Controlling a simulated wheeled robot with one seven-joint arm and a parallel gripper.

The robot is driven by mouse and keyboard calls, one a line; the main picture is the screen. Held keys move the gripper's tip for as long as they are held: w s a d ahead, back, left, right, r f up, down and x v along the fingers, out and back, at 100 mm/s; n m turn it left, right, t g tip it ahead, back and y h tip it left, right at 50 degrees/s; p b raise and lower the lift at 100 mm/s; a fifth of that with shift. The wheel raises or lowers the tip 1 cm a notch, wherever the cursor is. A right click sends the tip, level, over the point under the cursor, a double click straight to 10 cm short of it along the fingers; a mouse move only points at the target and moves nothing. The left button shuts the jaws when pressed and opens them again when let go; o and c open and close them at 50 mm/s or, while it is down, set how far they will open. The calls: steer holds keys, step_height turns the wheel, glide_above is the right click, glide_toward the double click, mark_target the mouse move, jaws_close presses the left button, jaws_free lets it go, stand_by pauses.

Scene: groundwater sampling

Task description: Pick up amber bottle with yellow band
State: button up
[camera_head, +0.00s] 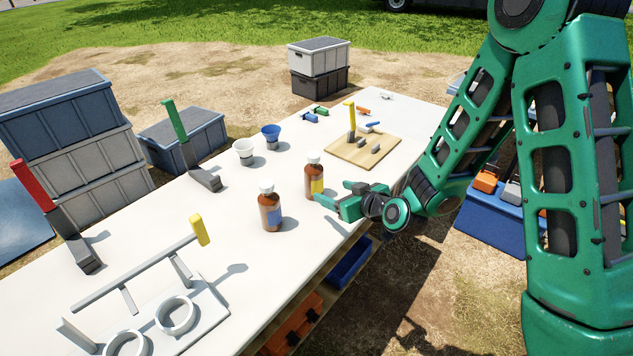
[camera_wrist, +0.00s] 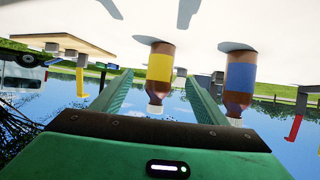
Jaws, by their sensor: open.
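The amber bottle with a yellow band (camera_head: 314,178) stands upright on the white table (camera_head: 130,222), with a white cap. My green gripper (camera_head: 330,201) is open and empty, just to the right of this bottle and low over the table. In the wrist view, which is upside down, the yellow-banded bottle (camera_wrist: 159,72) shows ahead between the two open fingers (camera_wrist: 155,95). In the head view a fingertip reaches close to the bottle's lower side; I cannot tell whether it touches. A second amber bottle with a blue band (camera_head: 270,207) stands to the left, also in the wrist view (camera_wrist: 239,80).
A blue cup (camera_head: 271,134) and a white cup (camera_head: 244,151) stand behind the bottles. A wooden board (camera_head: 378,149) with small tools lies behind my gripper. A grey rack with rings (camera_head: 190,322) is at the front left. Red-handled (camera_head: 35,186) and green-handled (camera_head: 174,121) stands are at left.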

mark_target(319, 184)
steer(key=shift+w+a+f, duration=0.1)
steer(key=shift+a+f, duration=0.1)
steer(key=shift+a, duration=0.55)
steer(key=x, duration=0.4)
steer(key=shift+w+a, duration=0.15)
steer(key=shift+w, duration=0.15)
steer(key=shift+t, duration=0.3)
steer(key=shift+w+d+x, duration=0.1)
steer(key=shift+x, duration=1.4)
steer(key=shift+w+d+x, duration=0.1)
steer(key=shift+d+x, duration=0.05)
steer(key=shift+x, duration=1.35)
steer(key=shift+r, duration=0.15)
steer(key=c, duration=1.2)
steer(key=shift+c, duration=1.1)
steer(key=shift+r, duration=0.1)
